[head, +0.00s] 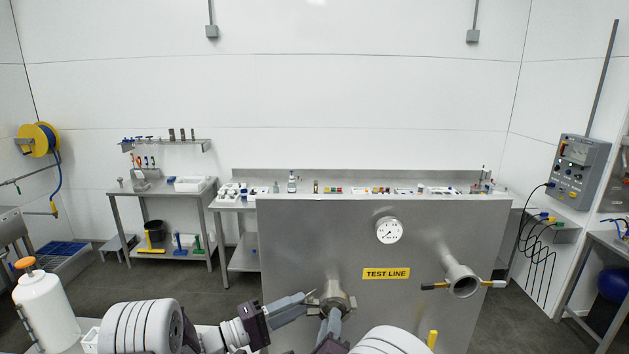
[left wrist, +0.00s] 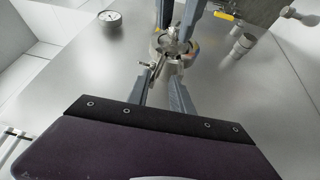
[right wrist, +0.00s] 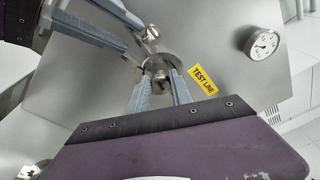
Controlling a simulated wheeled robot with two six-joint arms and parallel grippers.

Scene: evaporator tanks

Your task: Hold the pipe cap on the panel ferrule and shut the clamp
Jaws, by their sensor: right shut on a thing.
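The clamp (head: 341,299) sits around the ferrule on the steel panel (head: 300,240), low in the middle of the head view; it also shows in the left wrist view (left wrist: 188,50). The small round pipe cap (right wrist: 160,76) is at its centre, with my right gripper (right wrist: 163,83) shut on it. In the head view this gripper (head: 333,312) comes from below. My left gripper (left wrist: 162,78) is open, fingers apart, beside the clamp's left side. A metal clamp part (right wrist: 151,33) stands out near its fingertips. Whether the clamp ring is fully closed cannot be told.
A wide pipe stub (head: 463,281) with side handles sticks out of the panel at right. A dial gauge (head: 389,230) and a yellow TEST LINE label (head: 386,273) are above the clamp. Both grippers are close together at the clamp. The panel left of it is bare.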

